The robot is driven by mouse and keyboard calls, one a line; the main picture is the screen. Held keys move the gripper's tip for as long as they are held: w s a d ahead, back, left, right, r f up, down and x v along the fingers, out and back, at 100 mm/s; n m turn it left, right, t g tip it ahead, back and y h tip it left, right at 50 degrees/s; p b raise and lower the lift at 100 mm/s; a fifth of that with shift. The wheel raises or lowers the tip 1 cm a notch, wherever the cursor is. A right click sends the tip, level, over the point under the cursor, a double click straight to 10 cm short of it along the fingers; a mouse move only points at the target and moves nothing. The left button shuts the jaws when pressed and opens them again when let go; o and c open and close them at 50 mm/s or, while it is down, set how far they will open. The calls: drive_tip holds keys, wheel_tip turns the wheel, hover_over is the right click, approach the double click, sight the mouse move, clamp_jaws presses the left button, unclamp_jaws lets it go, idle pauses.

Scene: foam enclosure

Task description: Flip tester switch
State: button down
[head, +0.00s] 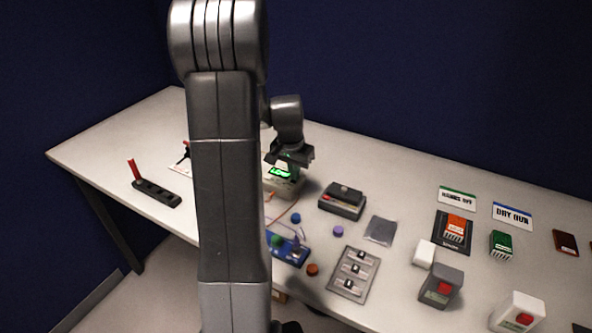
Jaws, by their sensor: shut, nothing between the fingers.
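A pale box with a lit green display (281,171), which looks like the tester, stands on the table behind my arm. My gripper (291,168) is shut and empty, pointing down right at this box. Whether it touches the box cannot be told. My arm and gripper hide part of the box, and no switch on it can be made out. A grey panel with several small switch-like parts (354,275) lies nearer the front edge, apart from my gripper.
A black strip with a red upright lever (155,188) lies at the left. A dark box (342,200) stands just right of the tester. The table's back left is clear.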

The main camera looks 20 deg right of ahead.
drive_tip(key=shift+s+a, duration=0.15)
drive_tip(key=shift+a, duration=0.05)
wheel_tip(320, 180, up, 14)
drive_tip(key=s+a+p, duration=0.1)
drive_tip(key=a, duration=0.1)
drive_tip(key=shift+s, duration=0.35)
drive_tip(key=shift+f, duration=0.1)
